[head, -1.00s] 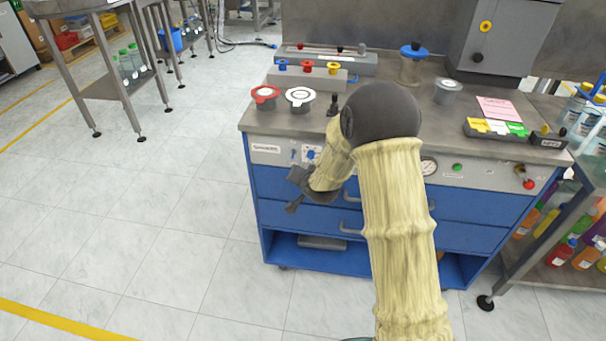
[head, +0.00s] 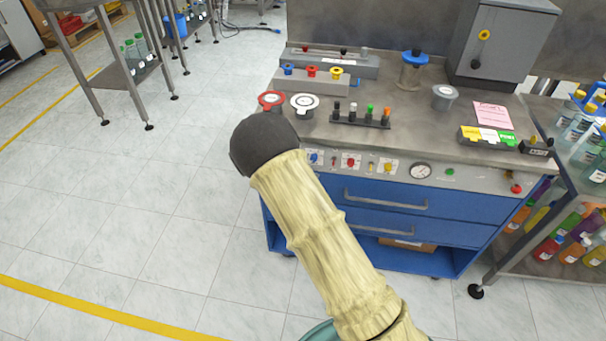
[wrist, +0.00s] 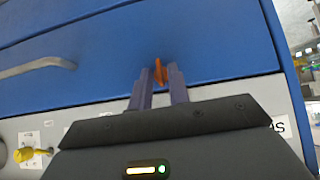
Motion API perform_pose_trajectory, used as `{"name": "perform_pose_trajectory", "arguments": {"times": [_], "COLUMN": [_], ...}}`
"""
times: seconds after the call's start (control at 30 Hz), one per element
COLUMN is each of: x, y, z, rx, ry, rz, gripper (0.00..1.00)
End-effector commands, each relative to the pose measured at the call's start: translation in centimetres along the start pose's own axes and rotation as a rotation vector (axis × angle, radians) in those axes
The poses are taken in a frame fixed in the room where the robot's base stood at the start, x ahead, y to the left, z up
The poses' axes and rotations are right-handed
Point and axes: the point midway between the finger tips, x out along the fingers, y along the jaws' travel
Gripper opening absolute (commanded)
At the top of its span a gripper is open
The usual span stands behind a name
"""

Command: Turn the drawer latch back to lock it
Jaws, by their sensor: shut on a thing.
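The orange drawer latch (wrist: 159,72) shows in the wrist view on the front of a blue drawer (wrist: 215,45). It is a small piece, roughly upright in that picture. My gripper (wrist: 160,80) has its two dark fingers on either side of it, shut on it. Part of the latch is hidden between the fingers. In the head view, the upper blue drawer (head: 400,183) looks flush with the cabinet. There my own arm hides the gripper, the latch and the drawer's left end.
A drawer handle (wrist: 38,66) and a yellow knob (wrist: 27,155) are left of my gripper in the wrist view. Above the drawers in the head view, a control panel (head: 480,178) has knobs and a gauge (head: 420,170). Open floor (head: 130,215) lies left of the cabinet.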

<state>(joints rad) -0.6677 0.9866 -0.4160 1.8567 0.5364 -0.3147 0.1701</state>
Motion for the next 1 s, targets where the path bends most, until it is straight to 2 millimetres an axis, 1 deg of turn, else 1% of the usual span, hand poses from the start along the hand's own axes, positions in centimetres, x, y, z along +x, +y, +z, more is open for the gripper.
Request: {"name": "perform_pose_trajectory", "arguments": {"times": [0.4, 0.43, 0.47, 0.8, 0.87, 1.0], "x": [0.1, 0.1, 0.1, -0.2, -0.6, -2.4], "y": [0.0, 0.0, 0.0, -0.1, -0.1, -0.1], "z": [0.1, 0.1, 0.1, 0.0, 0.0, -0.1], "rx": [-0.004, -0.004, -0.004, -0.003, -0.003, -0.003], "ry": [0.0, 0.0, -0.001, 0.0, 0.0, 0.001], "rz": [0.004, 0.004, 0.004, 0.003, 0.003, 0.002], "gripper": [0.0, 0.24, 0.27, 0.27, 0.27, 0.27]}}
